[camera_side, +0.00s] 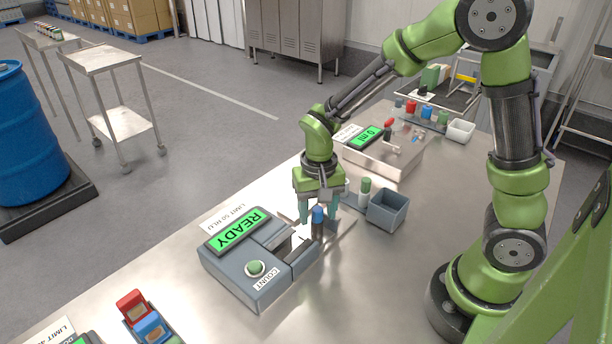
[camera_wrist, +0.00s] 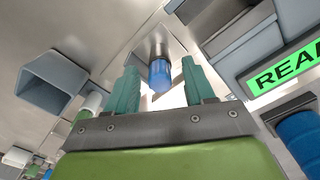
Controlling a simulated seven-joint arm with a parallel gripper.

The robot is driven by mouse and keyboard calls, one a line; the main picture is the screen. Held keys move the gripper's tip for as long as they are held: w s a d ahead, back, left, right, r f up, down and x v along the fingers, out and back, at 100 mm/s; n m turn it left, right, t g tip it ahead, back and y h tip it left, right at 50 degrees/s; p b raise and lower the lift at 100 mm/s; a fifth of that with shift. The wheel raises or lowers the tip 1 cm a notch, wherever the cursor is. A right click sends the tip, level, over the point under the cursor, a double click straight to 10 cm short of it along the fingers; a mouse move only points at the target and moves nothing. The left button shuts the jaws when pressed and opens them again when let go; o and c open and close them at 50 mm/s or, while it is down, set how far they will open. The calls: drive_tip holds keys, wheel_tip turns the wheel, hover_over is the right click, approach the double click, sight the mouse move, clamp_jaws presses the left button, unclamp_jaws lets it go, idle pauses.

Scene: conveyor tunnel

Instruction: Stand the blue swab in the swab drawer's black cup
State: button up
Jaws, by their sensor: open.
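The blue swab (camera_side: 318,214) stands upright at the open drawer of the READY counter, its blue cap on top. Below the cap is a dark cup (camera_side: 317,231), and the swab appears to stand in it. The wrist view also shows the blue cap (camera_wrist: 160,76) and the cup (camera_wrist: 158,49), which looks grey there. My gripper (camera_side: 319,210) is open above the drawer, pointing down. Its two teal fingers are on either side of the cap, with a visible gap on each side in the wrist view (camera_wrist: 163,84). The swab's lower part is hidden.
The grey counter (camera_side: 240,262) with its green READY screen stands left of my gripper. A green-capped white swab (camera_side: 364,191) and an open grey bin (camera_side: 387,209) are close on the right. A metal box with a green display (camera_side: 385,152) stands behind.

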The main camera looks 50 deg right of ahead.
sight(318, 209)
wheel_tip(318, 209, up, 17)
idle(0.5)
drive_tip(key=shift+f, duration=0.1)
idle(1.0)
